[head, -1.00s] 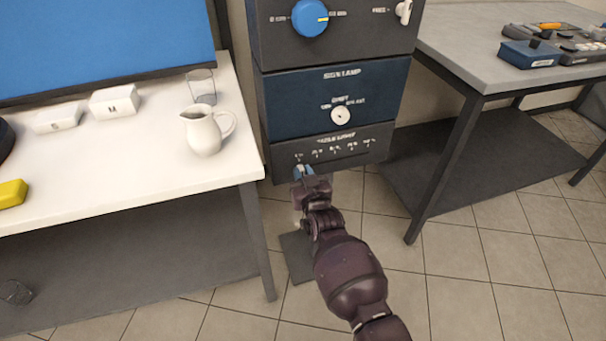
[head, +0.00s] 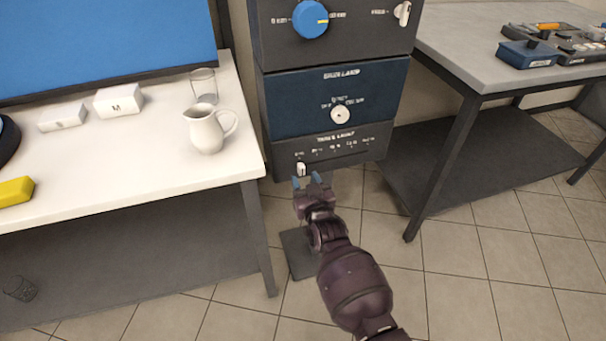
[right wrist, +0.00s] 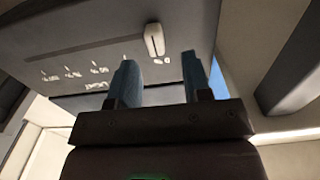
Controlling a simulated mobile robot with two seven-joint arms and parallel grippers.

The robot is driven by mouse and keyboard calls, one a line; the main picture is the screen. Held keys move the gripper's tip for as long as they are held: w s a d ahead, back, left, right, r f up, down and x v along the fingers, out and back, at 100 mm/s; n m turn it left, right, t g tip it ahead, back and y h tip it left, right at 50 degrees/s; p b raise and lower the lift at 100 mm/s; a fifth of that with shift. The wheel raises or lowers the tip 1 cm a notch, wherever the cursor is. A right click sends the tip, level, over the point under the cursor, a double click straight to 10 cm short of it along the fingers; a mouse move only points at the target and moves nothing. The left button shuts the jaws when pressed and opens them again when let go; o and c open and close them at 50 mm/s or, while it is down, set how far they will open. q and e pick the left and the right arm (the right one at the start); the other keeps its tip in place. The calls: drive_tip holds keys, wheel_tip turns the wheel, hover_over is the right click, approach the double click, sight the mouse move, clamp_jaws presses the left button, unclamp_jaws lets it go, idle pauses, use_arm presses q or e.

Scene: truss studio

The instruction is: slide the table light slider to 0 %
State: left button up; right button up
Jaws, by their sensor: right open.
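The table light slider is a small white knob (head: 301,169) at the left end of a marked scale on the lowest dark grey panel (head: 350,155). In the right wrist view the knob (right wrist: 154,40) stands at the end of the scale, beside the mark that seems to read 0, with the other marks to its left. My right gripper (head: 306,180) is open and empty, just below and in front of the knob. Its blue fingers (right wrist: 165,82) are apart, and the knob shows beyond them, not held. My left gripper is not in view.
Above the slider panel is a blue panel with a round white dial (head: 340,115), then a large blue knob (head: 310,19). A white table with a jug (head: 211,129) stands left. A grey table (head: 465,60) stands right.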

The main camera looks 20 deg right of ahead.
use_arm(q)
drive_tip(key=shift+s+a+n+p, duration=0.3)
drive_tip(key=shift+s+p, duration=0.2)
drive_tip(key=shift+p, duration=0.25)
use_arm(e)
drive_tip(key=s, duration=0.7)
drive_tip(key=shift+s, duration=0.25)
use_arm(q)
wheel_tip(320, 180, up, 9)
drive_tip(key=p, duration=1)
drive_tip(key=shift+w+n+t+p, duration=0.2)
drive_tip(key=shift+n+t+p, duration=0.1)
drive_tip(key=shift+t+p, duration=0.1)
use_arm(e)
drive_tip(key=s+d+r+g, duration=0.2)
drive_tip(key=s+d, duration=0.1)
drive_tip(key=s, duration=0.9)
drive_tip(key=s+d+r+g, duration=0.2)
drive_tip(key=s+d, duration=0.2)
drive_tip(key=s, duration=0.8)
drive_tip(key=s+d+r+g, duration=0.2)
drive_tip(key=s+d+g, duration=0.1)
drive_tip(key=s, duration=1)
drive_tip(key=shift+d+r+n+h, duration=0.15)
drive_tip(key=shift+d+n+h, duration=0.2)
drive_tip(key=shift+d, duration=0.4)
